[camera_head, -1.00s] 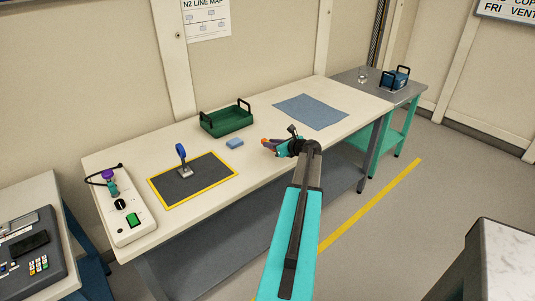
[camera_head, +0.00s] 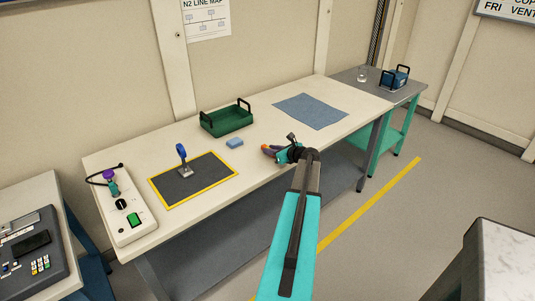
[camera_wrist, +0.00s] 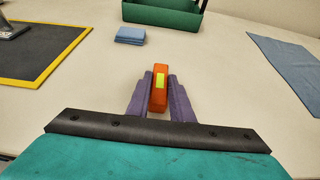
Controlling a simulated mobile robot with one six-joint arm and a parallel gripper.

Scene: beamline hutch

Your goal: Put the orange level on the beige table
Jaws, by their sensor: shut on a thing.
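The orange level (camera_wrist: 158,98), with a yellow-green vial on it, is between the two purple fingers of my gripper (camera_wrist: 159,95) in the wrist view. My gripper is shut on it. In the head view my gripper (camera_head: 268,150) is over the front part of the beige table (camera_head: 265,133), and only a small orange bit of the level shows there. I cannot tell whether the level touches the tabletop.
A blue folded cloth (camera_head: 235,142) and a green tray (camera_head: 227,120) lie beyond my gripper. A yellow-edged dark mat (camera_head: 205,185) with a blue-handled tool (camera_head: 182,157) is left. A blue-grey sheet (camera_head: 311,111) lies right. Bare tabletop surrounds my gripper.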

